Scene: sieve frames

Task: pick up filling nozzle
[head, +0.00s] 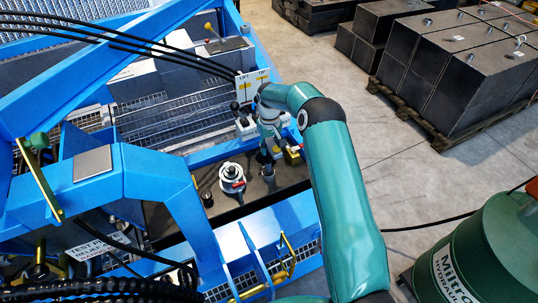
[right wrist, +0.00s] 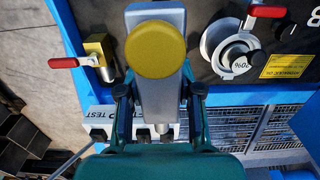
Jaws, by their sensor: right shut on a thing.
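The filling nozzle (right wrist: 163,92), a grey metal body with a round yellow end, stands between the fingers of my right gripper (right wrist: 160,97) in the right wrist view. The fingers are shut on its sides, and the yellow end faces the camera. In the head view my right gripper (head: 268,128) is over the dark panel inside the blue frame. The nozzle is small and partly hidden there, and I cannot tell whether it touches the panel. My left gripper is not in view.
A round white fitting with a red handle (head: 232,178) stands on the dark panel (head: 260,192), left of the gripper. A brass valve with a red lever (right wrist: 98,55) is close beside the nozzle. Blue frame beams (head: 160,170) surround the panel. A green drum (head: 480,255) stands at lower right.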

